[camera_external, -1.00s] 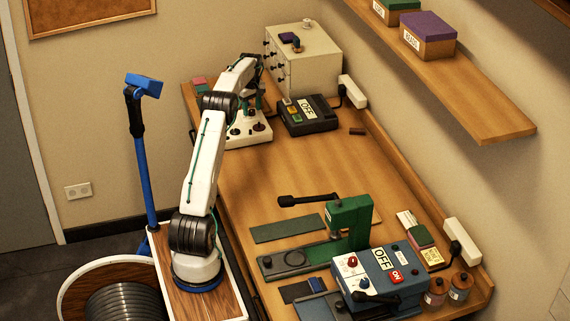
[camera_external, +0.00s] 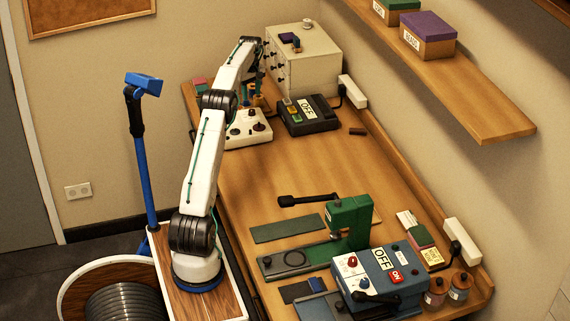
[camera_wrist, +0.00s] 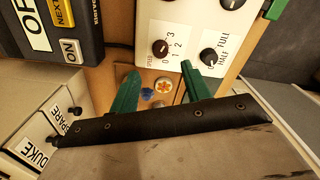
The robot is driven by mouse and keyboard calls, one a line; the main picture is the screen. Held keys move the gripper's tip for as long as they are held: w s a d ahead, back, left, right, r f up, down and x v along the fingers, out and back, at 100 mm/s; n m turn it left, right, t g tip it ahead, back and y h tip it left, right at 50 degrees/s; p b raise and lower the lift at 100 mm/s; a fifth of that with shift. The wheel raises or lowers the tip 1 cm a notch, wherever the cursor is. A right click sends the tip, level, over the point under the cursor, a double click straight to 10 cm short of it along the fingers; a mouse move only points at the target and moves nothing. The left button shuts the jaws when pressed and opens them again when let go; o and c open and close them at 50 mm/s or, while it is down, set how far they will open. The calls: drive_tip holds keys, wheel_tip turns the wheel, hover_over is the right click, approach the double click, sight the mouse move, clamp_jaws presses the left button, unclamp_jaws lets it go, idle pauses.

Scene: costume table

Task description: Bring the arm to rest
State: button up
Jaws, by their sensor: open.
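My white arm (camera_external: 205,150) rises from its base at the left of the bench and reaches toward the far end. My gripper (camera_external: 257,88) is near the white control box with knobs (camera_external: 246,128) and the beige drawer cabinet (camera_external: 305,62), partly hidden in the external view. In the wrist view my gripper (camera_wrist: 163,88) shows two green fingers spread apart. A blue piece and an orange-and-white round piece (camera_wrist: 163,86) show between them, apparently beyond the fingertips. I see nothing held.
A dark box labelled OFF (camera_external: 308,115) stands right of the control box. The bench (camera_external: 330,160) is clear in the middle. A green press (camera_external: 350,222) and a blue-grey OFF/ON machine (camera_external: 382,277) stand at the near end. A shelf (camera_external: 470,95) overhangs the right side.

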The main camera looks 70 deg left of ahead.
idle(0.5)
